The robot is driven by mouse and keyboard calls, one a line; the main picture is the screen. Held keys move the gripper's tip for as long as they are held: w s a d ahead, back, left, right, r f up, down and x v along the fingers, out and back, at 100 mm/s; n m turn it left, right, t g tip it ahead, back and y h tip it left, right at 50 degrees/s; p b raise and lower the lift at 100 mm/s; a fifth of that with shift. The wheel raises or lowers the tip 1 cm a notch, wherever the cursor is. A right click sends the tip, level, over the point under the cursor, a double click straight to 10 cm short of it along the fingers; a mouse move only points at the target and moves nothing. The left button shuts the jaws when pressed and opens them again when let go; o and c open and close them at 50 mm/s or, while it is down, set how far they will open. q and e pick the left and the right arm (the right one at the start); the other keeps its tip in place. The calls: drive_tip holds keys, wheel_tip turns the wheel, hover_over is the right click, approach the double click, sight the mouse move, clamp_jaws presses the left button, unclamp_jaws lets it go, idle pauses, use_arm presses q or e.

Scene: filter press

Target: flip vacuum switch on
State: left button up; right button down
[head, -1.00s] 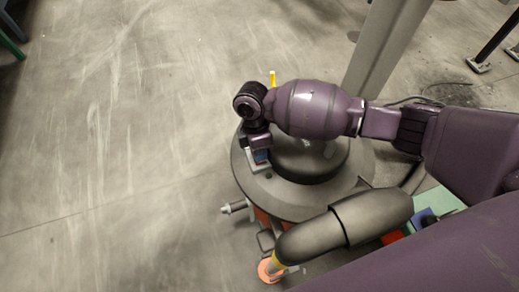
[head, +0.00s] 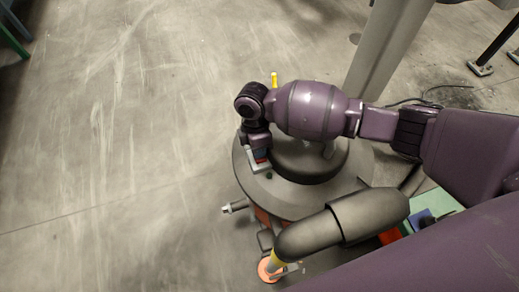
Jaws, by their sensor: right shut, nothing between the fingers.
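A small switch box on a light grey plate (head: 259,168) sits on the left rim of the round dark grey machine top (head: 300,203). A bit of red and blue shows on it, right under my right gripper (head: 258,152). My right gripper points down at the box, shut and empty, touching it or just above it; I cannot tell which. The gripper and wrist hide most of the box, so its lever position cannot be seen. My left gripper is out of view.
A yellow post (head: 274,79) stands behind my wrist. A grey column (head: 385,50) rises at the back.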

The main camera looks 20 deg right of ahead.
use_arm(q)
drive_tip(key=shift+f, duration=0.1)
use_arm(e)
drive_tip(key=p+v, duration=0.1)
drive_tip(key=v, duration=0.3)
drive_tip(key=shift+w+r, duration=0.1)
drive_tip(key=shift+w, duration=0.1)
use_arm(q)
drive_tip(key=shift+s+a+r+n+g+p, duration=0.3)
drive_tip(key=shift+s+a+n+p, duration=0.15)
drive_tip(key=shift+p, duration=0.75)
use_arm(e)
drive_tip(key=v, duration=0.6)
drive_tip(key=shift+r, duration=0.3)
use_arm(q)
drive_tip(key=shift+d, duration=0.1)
use_arm(e)
drive_tip(key=shift+s, duration=0.1)
